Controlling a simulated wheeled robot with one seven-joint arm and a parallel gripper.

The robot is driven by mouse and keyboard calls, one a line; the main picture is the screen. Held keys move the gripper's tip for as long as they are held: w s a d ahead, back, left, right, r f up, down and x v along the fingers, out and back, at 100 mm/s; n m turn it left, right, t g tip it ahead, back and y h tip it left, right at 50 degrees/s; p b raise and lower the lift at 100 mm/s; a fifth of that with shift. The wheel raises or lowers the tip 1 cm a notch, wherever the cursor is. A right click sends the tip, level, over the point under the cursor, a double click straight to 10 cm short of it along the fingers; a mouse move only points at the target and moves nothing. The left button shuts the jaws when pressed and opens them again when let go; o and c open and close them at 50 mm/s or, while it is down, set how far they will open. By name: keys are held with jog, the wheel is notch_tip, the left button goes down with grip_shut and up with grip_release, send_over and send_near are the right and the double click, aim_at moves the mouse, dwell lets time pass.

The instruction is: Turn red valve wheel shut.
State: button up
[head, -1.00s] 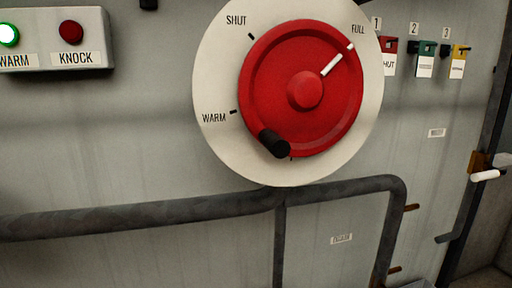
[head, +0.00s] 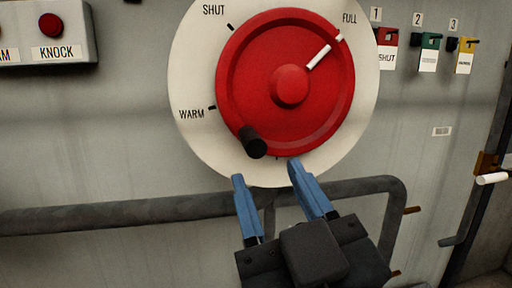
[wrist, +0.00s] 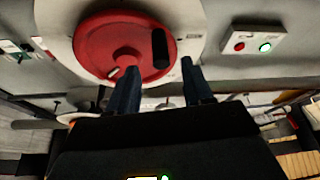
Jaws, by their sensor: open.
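The red valve wheel (head: 240,82) is mounted on a round white dial plate (head: 193,75) marked SHUT, WARM and FULL. Its white pointer line (head: 319,56) points toward FULL. A black handle knob (head: 252,142) sticks out at the wheel's lower left. My gripper (head: 265,172) is open and empty, with blue fingers just below the knob and the wheel's lower rim in the head view. In the wrist view, the wheel (wrist: 95,45) and knob (wrist: 160,47) appear beyond the fingertips of my gripper (wrist: 158,65). I see no clear contact with the knob.
A dark pipe (head: 120,212) runs across the wall behind my gripper and bends down at right. A box with a red KNOCK button (head: 51,25) is at upper left. Red (head: 388,37), green (head: 430,43) and yellow (head: 466,45) tagged fittings hang at upper right.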

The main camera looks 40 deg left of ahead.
aim_at(258, 156)
jog(key=p+x, duration=0.1)
jog(key=x, duration=0.6)
jog(key=shift+w+a+r+p, duration=0.15)
jog(key=shift+a+p, duration=0.15)
grip_shut()
dwell(0.4)
